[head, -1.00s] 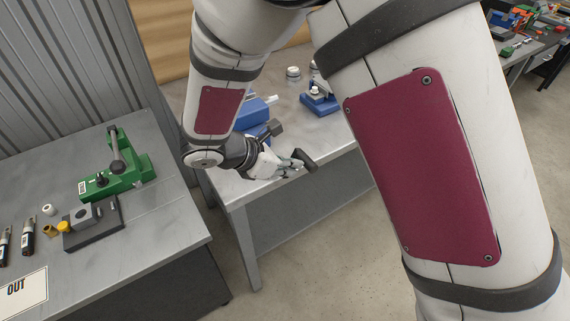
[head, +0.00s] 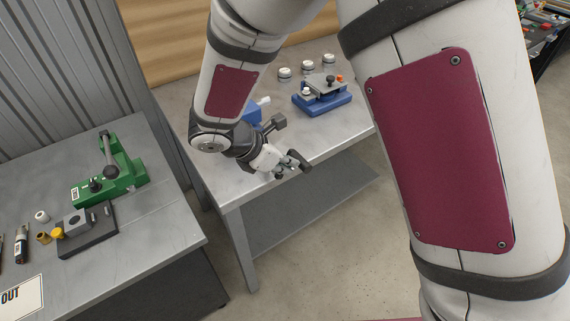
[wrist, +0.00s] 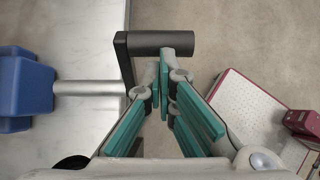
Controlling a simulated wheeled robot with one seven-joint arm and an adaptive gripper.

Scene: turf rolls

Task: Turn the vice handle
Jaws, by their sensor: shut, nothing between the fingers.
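The blue vice (wrist: 25,92) is at the left of the wrist view, and a small part of it (head: 254,112) shows behind my arm in the head view. A pale metal shaft (wrist: 88,88) runs from it to a black crank arm, which ends in the black handle grip (wrist: 162,43). The grip also shows in the head view (head: 299,161), out past the table's front edge. My gripper (wrist: 164,78) has teal pads and is shut and empty. Its fingertips are close below the grip in the wrist view; whether they touch it I cannot tell.
The grey metal table (head: 325,133) carries a blue fixture (head: 322,97) and several round pale pieces behind it. Another bench (head: 150,225) at the left holds a green toggle clamp (head: 110,180), a dark block and small parts. Open floor lies in front.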

